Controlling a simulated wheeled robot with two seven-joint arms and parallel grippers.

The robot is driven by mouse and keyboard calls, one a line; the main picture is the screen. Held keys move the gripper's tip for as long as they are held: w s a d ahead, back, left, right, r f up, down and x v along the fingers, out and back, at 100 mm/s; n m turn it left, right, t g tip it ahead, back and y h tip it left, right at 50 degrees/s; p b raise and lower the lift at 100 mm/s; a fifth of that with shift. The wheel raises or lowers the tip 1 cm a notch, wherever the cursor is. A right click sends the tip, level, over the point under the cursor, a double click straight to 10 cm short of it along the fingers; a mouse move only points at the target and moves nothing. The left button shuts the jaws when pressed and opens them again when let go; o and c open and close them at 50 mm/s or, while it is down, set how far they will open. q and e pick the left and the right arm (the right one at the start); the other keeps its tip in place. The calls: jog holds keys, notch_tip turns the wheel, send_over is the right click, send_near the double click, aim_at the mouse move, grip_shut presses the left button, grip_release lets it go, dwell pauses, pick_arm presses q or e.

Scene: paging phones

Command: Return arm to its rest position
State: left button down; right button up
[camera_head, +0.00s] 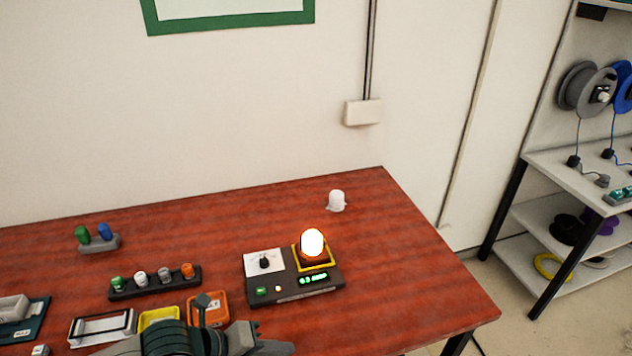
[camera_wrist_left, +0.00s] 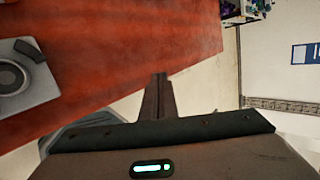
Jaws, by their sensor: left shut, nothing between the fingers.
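My left gripper (camera_head: 272,347) shows at the bottom edge of the head view, low over the near side of the red-brown table (camera_head: 400,270). In the left wrist view its two fingers (camera_wrist_left: 158,96) are together with nothing between them. Part of it is cut off by the frame edge in the head view. My right gripper is in neither view.
A dark console (camera_head: 293,289) with a dial and a glowing orange-white lamp (camera_head: 312,243) stands beyond the gripper. A white bulb (camera_head: 337,200), a rack of coloured bulbs (camera_head: 155,283) and trays (camera_head: 160,318) share the table. Its right side is clear.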

pick_arm(q)
jog(key=n, duration=0.2)
jog(key=s+d+n, duration=0.1)
jog(key=n, duration=0.1)
jog(key=s+d+f+n+t, duration=0.1)
jog(key=n, duration=0.1)
jog(key=shift+s+n+y, duration=0.2)
jog(key=shift+n+y, duration=0.1)
jog(key=s+a+f+n+g+y, duration=0.1)
jog(key=s+a+f+n+y, duration=0.35)
jog(key=s+a+n, duration=0.6)
jog(key=s+a+f+n+g+y, duration=0.1)
jog(key=s+a+f+n+y, duration=0.2)
jog(key=s+a+f+n, duration=0.75)
jog(key=w+d+f+n+g+b, duration=0.1)
jog(key=d+f+n+b, duration=0.1)
jog(key=f, duration=1.2)
jog(key=w+d+f+n+b, duration=0.1)
jog(key=d+f+b, duration=0.1)
jog(key=f, duration=1.1)
jog(key=s+a+f+g+b, duration=0.1)
jog(key=s+a+f+b, duration=0.1)
jog(key=s+f, duration=1.5)
notch_tip(320, 180, down, 4)
jog(key=shift+s+a+r+g+b, duration=0.1)
jog(key=shift+s+a+g+b, duration=0.2)
jog(key=shift+a, duration=0.3)
